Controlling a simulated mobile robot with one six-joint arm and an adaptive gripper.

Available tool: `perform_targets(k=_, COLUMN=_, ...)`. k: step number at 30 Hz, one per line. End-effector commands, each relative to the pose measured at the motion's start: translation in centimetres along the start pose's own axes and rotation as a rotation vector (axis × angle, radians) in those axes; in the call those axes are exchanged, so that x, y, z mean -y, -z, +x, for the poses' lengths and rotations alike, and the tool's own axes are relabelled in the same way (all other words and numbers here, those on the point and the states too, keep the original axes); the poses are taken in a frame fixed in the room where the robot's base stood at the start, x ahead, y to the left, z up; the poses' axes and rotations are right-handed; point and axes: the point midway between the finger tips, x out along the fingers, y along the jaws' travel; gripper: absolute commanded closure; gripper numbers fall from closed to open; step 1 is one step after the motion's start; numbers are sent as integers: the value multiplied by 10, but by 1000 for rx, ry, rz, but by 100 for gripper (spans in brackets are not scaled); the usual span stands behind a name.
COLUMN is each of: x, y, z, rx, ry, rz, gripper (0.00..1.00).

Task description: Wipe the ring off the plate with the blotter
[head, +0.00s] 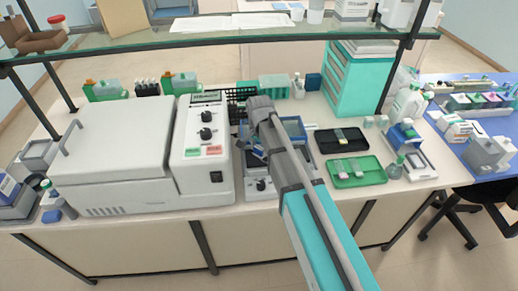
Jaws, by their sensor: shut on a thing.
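My gripper (257,156) hangs down from the wrist at the end of my arm, above a small grey device with a dark knob (261,185), right of the large white machine. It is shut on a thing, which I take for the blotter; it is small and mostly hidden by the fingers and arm. The plate is not clearly visible; the device's top lies largely behind my gripper and arm. I cannot make out the ring, or whether the blotter touches anything.
The white machine (120,150) stands close on the left. A blue tray (293,126) lies behind my arm. A black slide tray (341,141) and a green slide tray (356,172) lie to the right. A glass shelf (200,38) crosses above the bench's back.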

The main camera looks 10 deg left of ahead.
Motion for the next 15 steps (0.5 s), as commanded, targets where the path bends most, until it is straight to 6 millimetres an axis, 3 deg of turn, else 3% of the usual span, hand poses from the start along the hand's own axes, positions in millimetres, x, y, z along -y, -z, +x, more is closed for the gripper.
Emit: perform_targets(k=15, x=-21, y=21, z=3, rx=-1, ry=-1, rz=1, gripper=79)
